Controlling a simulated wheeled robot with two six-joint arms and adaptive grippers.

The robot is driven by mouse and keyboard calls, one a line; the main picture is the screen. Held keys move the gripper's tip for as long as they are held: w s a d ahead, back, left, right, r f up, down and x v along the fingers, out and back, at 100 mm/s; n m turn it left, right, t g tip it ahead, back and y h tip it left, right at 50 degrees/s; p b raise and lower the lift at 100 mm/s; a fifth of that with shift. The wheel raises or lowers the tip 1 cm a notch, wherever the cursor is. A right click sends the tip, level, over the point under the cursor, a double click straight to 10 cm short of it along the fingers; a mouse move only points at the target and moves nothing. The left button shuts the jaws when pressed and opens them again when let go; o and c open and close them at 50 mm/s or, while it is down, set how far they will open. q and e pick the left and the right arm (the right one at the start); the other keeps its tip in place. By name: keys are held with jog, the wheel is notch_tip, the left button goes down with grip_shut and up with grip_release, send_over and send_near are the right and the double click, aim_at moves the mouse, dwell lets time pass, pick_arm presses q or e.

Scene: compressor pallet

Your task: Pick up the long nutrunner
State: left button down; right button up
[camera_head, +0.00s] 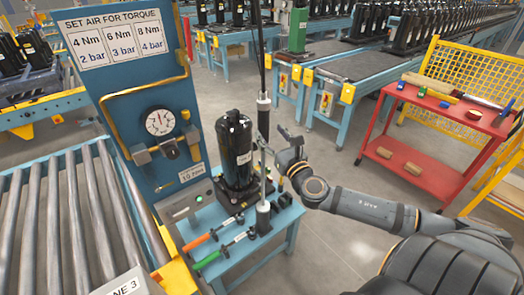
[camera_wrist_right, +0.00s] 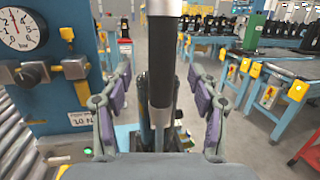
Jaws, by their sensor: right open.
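A long, upright tool with a dark upper part and a grey collar (camera_head: 263,103), which looks like the long nutrunner, hangs from a black cable above the blue bench. In the right wrist view its black-and-grey body (camera_wrist_right: 161,65) stands between the finger pads. My right gripper (camera_head: 272,145) is open, its fingers on both sides of the tool without a visible grip; it also shows in the right wrist view (camera_wrist_right: 160,95). My left gripper is not in view.
A black compressor (camera_head: 235,150) stands beside the tool. An orange-handled tool (camera_head: 197,243) and a green-handled tool (camera_head: 208,259) lie on the bench. A blue gauge panel (camera_head: 135,95) and roller conveyor (camera_head: 60,215) are left. A red cart (camera_head: 425,165) is right, with open floor between.

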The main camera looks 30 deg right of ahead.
aim_at(266, 125)
jog(key=shift+w+r, duration=0.15)
jog(key=shift+w, duration=0.35)
jog(key=shift+w+d+r, duration=0.1)
jog(key=shift+w+d, duration=0.1)
jog(key=shift+w, duration=0.05)
jog(key=w, duration=0.2)
jog(key=w+r+p, duration=0.1)
jog(key=shift+w+d, duration=0.3)
jog(key=shift+w+f, duration=0.15)
jog(key=shift+w, duration=0.35)
jog(key=shift+s, duration=0.1)
jog(key=shift+c, duration=0.9)
grip_shut()
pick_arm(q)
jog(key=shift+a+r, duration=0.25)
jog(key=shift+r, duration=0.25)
